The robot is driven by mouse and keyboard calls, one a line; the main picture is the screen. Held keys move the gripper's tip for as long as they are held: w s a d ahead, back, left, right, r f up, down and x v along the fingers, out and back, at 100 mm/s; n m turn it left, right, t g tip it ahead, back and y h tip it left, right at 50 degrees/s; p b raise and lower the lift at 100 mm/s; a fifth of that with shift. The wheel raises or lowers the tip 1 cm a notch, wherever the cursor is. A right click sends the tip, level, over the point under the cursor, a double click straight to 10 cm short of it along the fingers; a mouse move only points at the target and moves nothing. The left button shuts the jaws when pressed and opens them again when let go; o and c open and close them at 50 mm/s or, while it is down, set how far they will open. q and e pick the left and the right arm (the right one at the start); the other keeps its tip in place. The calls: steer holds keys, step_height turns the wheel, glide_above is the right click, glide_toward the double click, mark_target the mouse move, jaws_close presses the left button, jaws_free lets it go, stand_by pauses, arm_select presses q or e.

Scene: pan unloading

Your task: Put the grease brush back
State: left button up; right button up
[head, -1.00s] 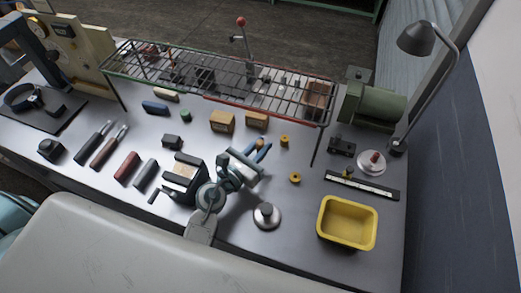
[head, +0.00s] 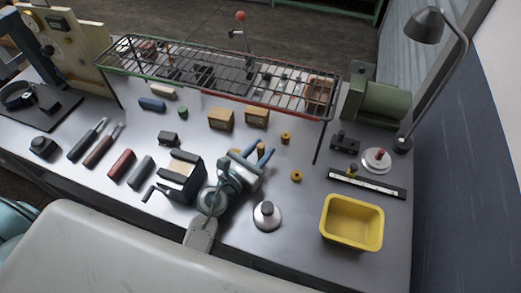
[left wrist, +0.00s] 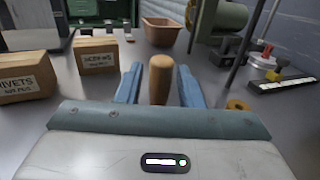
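A wooden handle (head: 261,149), likely the grease brush's, stands upright on the bench in front of my left gripper. It is clearer in the left wrist view (left wrist: 161,78), where its lower part is hidden behind the gripper body. My left gripper (head: 252,157) is open, with its blue fingers on either side of the handle. In the left wrist view the gripper (left wrist: 159,84) shows a gap between the left finger and the handle; the right finger is very close to it. Brush bristles are not visible. My right gripper is not in view.
A dark vise (head: 180,178) stands left of my left arm, and a round silver piece (head: 267,215) right of it. A yellow tray (head: 352,223) sits front right. Cardboard boxes (head: 221,119) and a wire rack (head: 215,75) lie beyond. Small brass rings (head: 297,176) lie to the right.

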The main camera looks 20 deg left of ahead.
arm_select(q)
steer(key=shift+o, duration=0.2)
steer(key=shift+r, duration=0.1)
steer(key=b+v, duration=0.3)
steer(key=v, duration=0.8)
steer(key=shift+s+a+b, duration=0.1)
steer(key=shift+s+b, duration=0.3)
steer(key=shift+s, duration=0.05)
steer(key=shift+r, duration=0.1)
